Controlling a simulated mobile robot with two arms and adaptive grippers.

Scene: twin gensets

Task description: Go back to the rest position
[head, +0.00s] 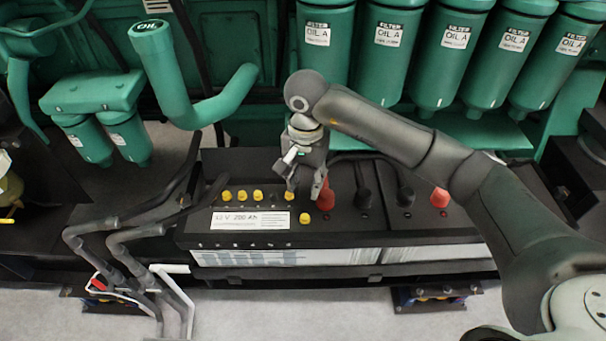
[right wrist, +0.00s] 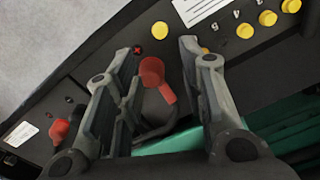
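My right gripper (head: 305,190) hangs fingers down over the black battery (head: 370,230), between the row of yellow caps (head: 242,195) and a red terminal cover (head: 326,195). In the right wrist view my right gripper (right wrist: 158,48) has its fingers well apart. The gripper holds nothing that I can see. A single yellow cap (head: 305,218) sits in front of the row. My left gripper is not in view.
Green oil filters (head: 390,50) hang behind the battery, close to my right arm. A green pipe (head: 215,105) stands at the back left. Dark bent tubes (head: 130,250) are at the front left. Black terminal covers (head: 405,195) and a second red one (head: 440,200) lie under my forearm.

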